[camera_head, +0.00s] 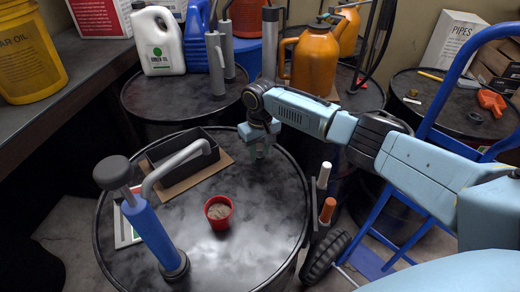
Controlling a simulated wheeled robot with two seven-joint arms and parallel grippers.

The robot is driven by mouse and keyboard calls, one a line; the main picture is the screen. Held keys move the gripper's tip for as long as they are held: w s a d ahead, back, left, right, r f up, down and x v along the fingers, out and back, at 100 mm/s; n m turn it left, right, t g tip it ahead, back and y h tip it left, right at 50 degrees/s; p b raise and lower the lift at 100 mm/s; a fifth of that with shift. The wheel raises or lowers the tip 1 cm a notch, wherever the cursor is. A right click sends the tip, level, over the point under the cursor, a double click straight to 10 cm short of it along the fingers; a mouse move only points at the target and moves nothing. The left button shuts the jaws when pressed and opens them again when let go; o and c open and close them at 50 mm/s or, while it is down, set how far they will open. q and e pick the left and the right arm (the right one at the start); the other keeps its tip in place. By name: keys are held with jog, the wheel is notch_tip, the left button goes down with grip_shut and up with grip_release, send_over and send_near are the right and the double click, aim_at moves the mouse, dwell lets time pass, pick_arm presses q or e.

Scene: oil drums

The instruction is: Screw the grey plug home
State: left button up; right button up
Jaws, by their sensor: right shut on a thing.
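My right gripper (259,150) points down at the far right part of the front drum's black top (255,215). It is shut on what I take to be the grey plug, which its fingers hide almost wholly. I cannot tell how deep the plug sits or see the opening under it. My left gripper is not in view.
On the front drum stand a blue hand pump (150,232) with a grey spout, a red cup (219,212) and a black open tray (181,160) on cardboard. A white jug (158,42) and orange can (315,60) stand behind. A blue hand truck (440,95) is at right.

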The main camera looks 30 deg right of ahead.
aim_at(258, 146)
jog(key=shift+s+a+f, duration=0.15)
jog(key=shift+s+f, duration=0.25)
jog(key=shift+f, duration=0.4)
jog(key=o, duration=1.1)
jog(key=shift+c, duration=0.2)
jog(key=shift+w+f, duration=0.1)
jog(key=shift+w, duration=0.35)
jog(key=shift+s+r, duration=0.1)
jog(key=shift+r, duration=0.2)
notch_tip(258, 146, up, 13)
jog(key=p, duration=0.1)
jog(key=shift+w+f, duration=0.1)
jog(key=shift+w, duration=0.1)
